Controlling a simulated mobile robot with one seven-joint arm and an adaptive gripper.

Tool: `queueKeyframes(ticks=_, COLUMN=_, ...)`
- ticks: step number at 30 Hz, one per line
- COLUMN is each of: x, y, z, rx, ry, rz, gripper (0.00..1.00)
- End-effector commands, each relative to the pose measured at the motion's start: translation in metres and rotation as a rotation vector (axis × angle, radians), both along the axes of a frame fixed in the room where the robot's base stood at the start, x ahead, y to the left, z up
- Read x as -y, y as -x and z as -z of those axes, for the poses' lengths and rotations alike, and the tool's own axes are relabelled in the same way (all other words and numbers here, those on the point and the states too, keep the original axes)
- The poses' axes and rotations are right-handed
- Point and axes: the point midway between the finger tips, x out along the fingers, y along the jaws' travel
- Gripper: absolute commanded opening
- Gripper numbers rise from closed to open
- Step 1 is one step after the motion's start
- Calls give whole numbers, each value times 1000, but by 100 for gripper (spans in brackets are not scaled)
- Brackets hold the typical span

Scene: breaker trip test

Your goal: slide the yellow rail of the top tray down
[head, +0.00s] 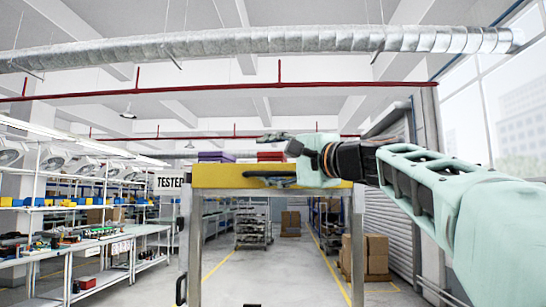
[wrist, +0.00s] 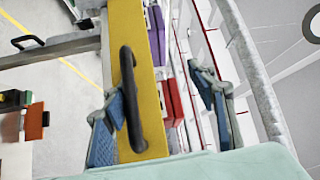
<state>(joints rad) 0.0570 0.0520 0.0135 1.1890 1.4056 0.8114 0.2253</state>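The yellow rail (head: 225,180) runs level across the top of a metal frame in the head view. In the wrist view the rail (wrist: 123,30) runs up and down the picture and carries a black bar handle (wrist: 131,100). My gripper (head: 275,160) is at the rail from the right. In the wrist view its fingers (wrist: 160,82) are spread wide. The left finger is close beside the handle; the right finger is well clear of it, past the rail's other side. Whether the left finger touches the handle, I cannot tell.
Purple (head: 216,156) and red (head: 270,156) bins show just above the rail. A "TESTED" sign (head: 169,183) stands left of the frame. Workbenches (head: 75,255) line the left, and cardboard boxes (head: 366,255) stand at the right.

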Motion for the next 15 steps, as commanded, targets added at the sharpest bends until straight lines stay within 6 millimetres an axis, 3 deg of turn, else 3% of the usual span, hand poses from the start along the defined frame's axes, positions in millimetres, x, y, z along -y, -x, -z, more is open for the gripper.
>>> queueKeyframes(ticks=1, x=2, y=3, z=-10, rx=12, ry=-8, rz=6, gripper=33)
queueKeyframes(ticks=4, x=3, y=4, z=-9, rx=13, ry=-8, rz=6, gripper=26)
queueKeyframes(ticks=15, x=20, y=22, z=-4, rx=14, ry=-6, rz=7, gripper=26)
